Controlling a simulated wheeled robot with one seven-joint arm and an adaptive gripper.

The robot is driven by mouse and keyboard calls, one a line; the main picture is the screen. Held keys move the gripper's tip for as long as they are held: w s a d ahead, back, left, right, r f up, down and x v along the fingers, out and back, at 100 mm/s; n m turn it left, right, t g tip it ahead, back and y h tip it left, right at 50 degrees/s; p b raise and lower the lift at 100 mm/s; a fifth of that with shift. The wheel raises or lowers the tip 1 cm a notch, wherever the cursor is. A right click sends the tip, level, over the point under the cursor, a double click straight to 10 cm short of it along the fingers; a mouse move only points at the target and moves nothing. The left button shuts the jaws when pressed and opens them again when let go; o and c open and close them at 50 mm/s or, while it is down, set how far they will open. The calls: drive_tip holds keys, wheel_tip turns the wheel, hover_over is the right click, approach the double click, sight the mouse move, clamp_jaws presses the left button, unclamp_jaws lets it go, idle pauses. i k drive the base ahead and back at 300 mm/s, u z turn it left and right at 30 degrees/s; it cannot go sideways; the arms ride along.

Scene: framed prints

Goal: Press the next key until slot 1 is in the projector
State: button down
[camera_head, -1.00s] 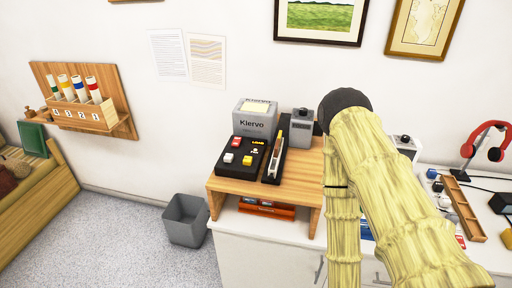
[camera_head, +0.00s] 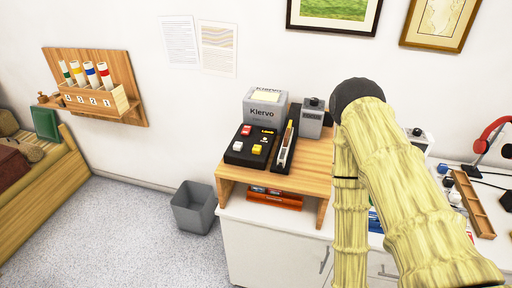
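A black key panel (camera_head: 238,155) with red, white and yellow keys lies on the wooden riser. The red key (camera_head: 246,130), white key (camera_head: 237,146) and yellow key (camera_head: 257,149) stand up from it; their labels are too small to read. A slim dark tray (camera_head: 279,163) holding upright slides is beside the panel on its right. Behind it is a grey box marked Kiervo (camera_head: 265,109), and a smaller grey device (camera_head: 311,121) stands to its right; I cannot tell which is the projector. My yellow bamboo-textured arm fills the right side. My gripper is not visible.
The wooden riser (camera_head: 309,177) stands on a white cabinet (camera_head: 255,251), with red boxes underneath. A grey bin (camera_head: 194,206) is on the floor to its left. A wall rack (camera_head: 112,106) holds several colour-banded tubes numbered 4, 3, 2, 1. Red headphones (camera_head: 492,134) stand far right.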

sight(257, 149)
drive_tip(key=u, duration=2.5)
drive_tip(key=k, duration=1.3)
drive_tip(key=z, duration=1.35)
